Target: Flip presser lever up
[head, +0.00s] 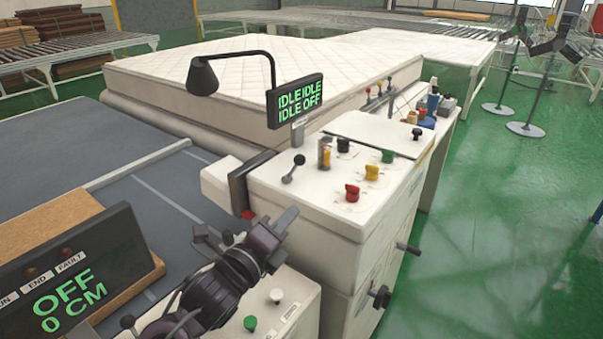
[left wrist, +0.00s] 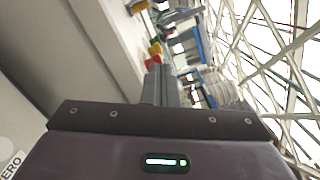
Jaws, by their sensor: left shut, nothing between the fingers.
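A lever with a black ball knob (head: 299,160) stands tilted on top of the white control cabinet (head: 330,205), at its near left side. No readable label shows which control is the presser lever. My left gripper (head: 287,218) is shut and empty, in front of the cabinet's near face and below the lever in the picture. The gap between fingers and cabinet is hard to judge. In the left wrist view, the closed fingers (left wrist: 160,85) point toward the red knob (left wrist: 153,61); the lever cannot be made out there. My right gripper is not in view.
Red (head: 352,193), yellow (head: 371,172), green (head: 387,156) and black knobs sit right of the lever. A display (head: 295,100) reading IDLE IDLE IDLE OFF stands behind it. A quilted mattress (head: 240,60) lies behind. A lower panel shows OFF, 0 CM (head: 70,290).

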